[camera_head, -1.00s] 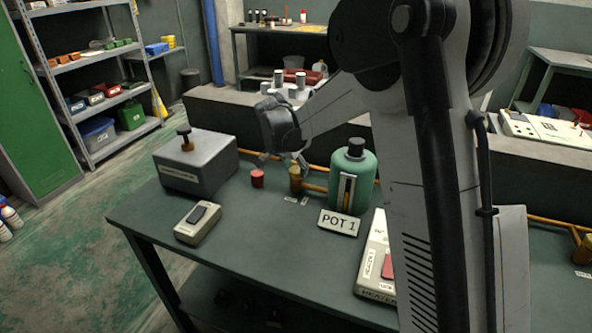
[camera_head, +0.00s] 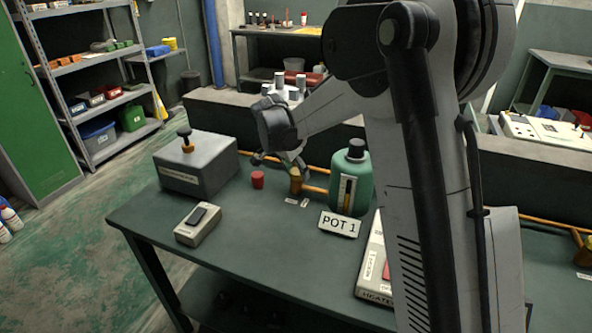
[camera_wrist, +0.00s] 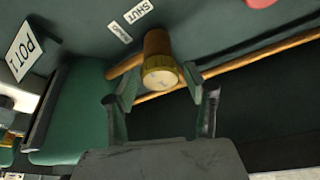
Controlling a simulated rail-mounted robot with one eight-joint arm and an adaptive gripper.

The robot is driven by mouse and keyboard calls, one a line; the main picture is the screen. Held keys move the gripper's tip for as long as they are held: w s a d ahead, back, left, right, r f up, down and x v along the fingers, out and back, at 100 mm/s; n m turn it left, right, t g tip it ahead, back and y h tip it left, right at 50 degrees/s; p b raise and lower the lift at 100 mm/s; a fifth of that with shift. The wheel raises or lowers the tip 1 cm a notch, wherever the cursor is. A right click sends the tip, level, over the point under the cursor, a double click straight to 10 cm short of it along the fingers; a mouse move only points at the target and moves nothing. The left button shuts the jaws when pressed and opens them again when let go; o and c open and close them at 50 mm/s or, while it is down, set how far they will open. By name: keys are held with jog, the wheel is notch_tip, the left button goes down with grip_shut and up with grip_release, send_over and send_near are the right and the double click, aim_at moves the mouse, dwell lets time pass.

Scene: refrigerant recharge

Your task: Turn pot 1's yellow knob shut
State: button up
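Pot 1 is a green tank (camera_head: 350,182) with a black cap, standing behind its "POT 1" sign (camera_head: 339,224). Its valve (camera_head: 296,181) is a small brass-coloured post on the pipe, left of the tank. In the wrist view the yellow knob face (camera_wrist: 161,79) points towards the camera. My gripper (camera_head: 279,160) is over the valve. In the wrist view my gripper (camera_wrist: 158,84) has one finger on each side of the knob, with narrow gaps seeming to remain. Contact cannot be told. "SHUT" (camera_wrist: 139,11) and "OPEN" (camera_wrist: 120,33) labels lie beside the valve.
A red cylinder (camera_head: 257,180) stands left of the valve. A grey box (camera_head: 196,163) with a black-topped knob and a handheld device (camera_head: 198,224) are further left. An orange pipe (camera_head: 316,189) runs between valve and tank. A heater unit (camera_head: 374,268) stands at front right.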

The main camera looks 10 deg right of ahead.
jog(key=shift+r, duration=0.15)
jog(key=v, duration=1.1)
jog(key=shift+s+a+r, duration=0.1)
jog(key=shift+a+r, duration=0.1)
jog(key=shift+r, duration=0.15)
jog(key=s+d+r+n+t+y, duration=0.1)
jog(key=s+d+r+n, duration=0.15)
jog(key=s, duration=0.65)
jog(key=s+d+r+n+t+y, duration=0.1)
jog(key=s+r+n, duration=0.25)
jog(key=s, duration=0.55)
jog(key=shift+s+d+f+n+t+y, duration=0.1)
jog(key=shift+s+f+n+t+y, duration=0.6)
jog(key=shift+s, duration=2.15)
jog(key=shift+s+d+f+n+t+h, duration=0.1)
jog(key=shift+s+f+n+t, duration=0.2)
jog(key=shift+s+f+n, duration=1.8)
jog(key=shift+s+d+f+n+t+y, duration=0.25)
jog(key=shift+s+t, duration=0.25)
jog(key=shift+s, duration=3.15)
jog(key=shift+a, duration=0.1)
jog(key=shift+c, duration=0.3)
